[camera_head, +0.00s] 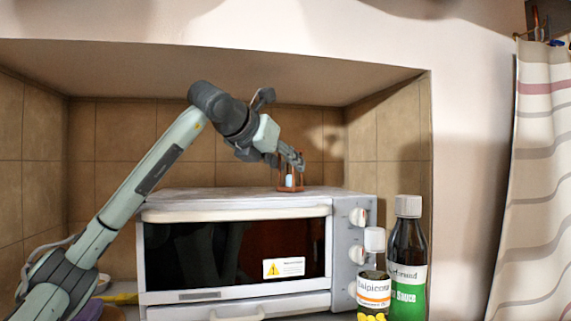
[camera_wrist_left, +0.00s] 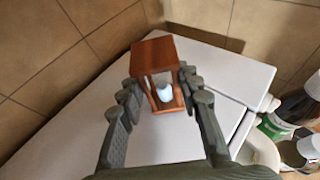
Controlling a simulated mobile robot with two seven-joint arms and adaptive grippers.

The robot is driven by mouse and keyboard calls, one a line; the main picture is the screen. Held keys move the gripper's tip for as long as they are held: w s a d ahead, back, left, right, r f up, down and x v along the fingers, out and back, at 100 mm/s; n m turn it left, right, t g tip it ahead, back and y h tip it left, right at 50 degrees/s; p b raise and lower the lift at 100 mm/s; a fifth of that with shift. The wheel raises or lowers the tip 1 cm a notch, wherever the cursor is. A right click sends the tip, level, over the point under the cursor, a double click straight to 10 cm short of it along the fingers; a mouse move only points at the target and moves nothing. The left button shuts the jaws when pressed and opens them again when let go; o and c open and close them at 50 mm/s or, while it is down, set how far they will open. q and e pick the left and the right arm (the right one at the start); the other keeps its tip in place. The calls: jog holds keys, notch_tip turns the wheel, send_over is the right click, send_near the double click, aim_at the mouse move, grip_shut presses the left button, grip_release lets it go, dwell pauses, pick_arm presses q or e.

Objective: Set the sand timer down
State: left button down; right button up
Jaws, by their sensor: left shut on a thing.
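The sand timer (camera_head: 290,181) has a reddish-brown wooden frame with a pale glass part inside. It is upright at the top right of the white toaster oven (camera_head: 240,205). My left gripper (camera_head: 292,164) reaches it from above and behind the arm. In the left wrist view the sand timer (camera_wrist_left: 158,60) is between the two fingers of my left gripper (camera_wrist_left: 157,92), which is shut on it. Its base looks at or very near the oven's top; I cannot tell whether it touches. My right gripper is not in view.
Tiled walls (camera_head: 110,140) close in the niche. The oven top left of the timer is clear. A striped curtain (camera_head: 540,180) hangs at right.

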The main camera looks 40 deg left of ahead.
aim_at(285, 162)
pick_arm(q)
jog(key=shift+f, duration=0.15)
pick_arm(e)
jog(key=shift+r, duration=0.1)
pick_arm(q)
jog(key=c, duration=1.1)
grip_release()
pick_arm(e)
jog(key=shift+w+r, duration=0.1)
pick_arm(q)
jog(key=shift+o, duration=0.2)
jog(key=shift+s+r, duration=0.1)
jog(key=shift+r, duration=0.1)
jog(key=v, duration=0.5)
jog(key=shift+b, duration=0.3)
jog(key=s+b, duration=0.1)
jog(key=s, duration=1)
jog(key=shift+s+d, duration=0.4)
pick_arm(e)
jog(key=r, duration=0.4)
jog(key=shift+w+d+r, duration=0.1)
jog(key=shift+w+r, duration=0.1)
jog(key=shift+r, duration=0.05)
